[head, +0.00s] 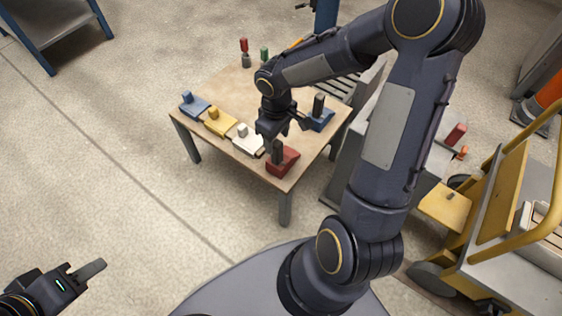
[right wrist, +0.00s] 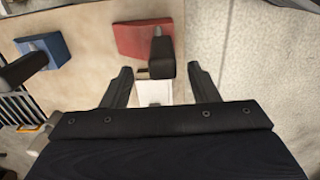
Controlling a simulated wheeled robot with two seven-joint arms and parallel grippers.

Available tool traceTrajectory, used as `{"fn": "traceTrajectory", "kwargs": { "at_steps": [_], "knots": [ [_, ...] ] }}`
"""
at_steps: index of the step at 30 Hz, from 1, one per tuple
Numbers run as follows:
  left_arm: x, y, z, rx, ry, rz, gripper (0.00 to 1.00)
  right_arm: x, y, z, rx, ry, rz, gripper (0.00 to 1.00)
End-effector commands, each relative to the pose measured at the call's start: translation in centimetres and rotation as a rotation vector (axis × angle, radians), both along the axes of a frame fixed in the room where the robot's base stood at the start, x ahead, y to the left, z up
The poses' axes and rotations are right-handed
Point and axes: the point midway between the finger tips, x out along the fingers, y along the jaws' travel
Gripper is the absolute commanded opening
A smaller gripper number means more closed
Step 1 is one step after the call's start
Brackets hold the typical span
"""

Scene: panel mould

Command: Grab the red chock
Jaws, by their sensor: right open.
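The red chock (head: 290,157) lies at the table's near corner, with a dark upright handle. In the right wrist view the red chock (right wrist: 134,39) shows beyond my fingers, its black handle standing up toward the camera. My right gripper (head: 284,128) is open above the table, close to the red chock. In the right wrist view its fingers (right wrist: 160,70) are spread with the handle's end between and just ahead of their tips. They hold nothing. My left gripper (head: 78,277) is at the lower left, far from the table; its jaw opening is unclear.
A white chock (head: 246,144), a yellow chock (head: 220,124) and a light-blue chock (head: 194,107) line the table's front-left edge. A dark-blue chock (head: 322,120) with a black handle stands behind right. A yellow cart (head: 500,215) is at right. Floor at left is clear.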

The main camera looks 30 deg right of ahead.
Motion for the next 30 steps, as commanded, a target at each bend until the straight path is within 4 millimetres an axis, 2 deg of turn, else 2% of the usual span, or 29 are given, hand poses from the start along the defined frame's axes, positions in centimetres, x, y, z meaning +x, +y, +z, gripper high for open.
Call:
{"fn": "traceTrajectory", "kwargs": {
  "at_steps": [9,17,20,30],
  "knots": [
    [0.0,0.0,-3.1,0.0,0.0,0.0,0.36,-0.2,0.2,-4.6,0.001,0.002,0.0,0.55],
    [0.0,0.0,-3.0,0.0,0.0,0.0,0.36,-0.2,0.2,-4.9,0.0,0.0,-0.001,0.55],
    [0.0,0.0,-3.0,0.0,0.0,0.0,0.36,-0.2,0.2,-4.9,0.0,0.0,-0.001,0.44],
    [0.0,0.0,-3.0,0.0,0.0,0.0,0.36,-0.2,0.2,-4.9,0.0,0.0,-0.001,0.0]
  ]
}}
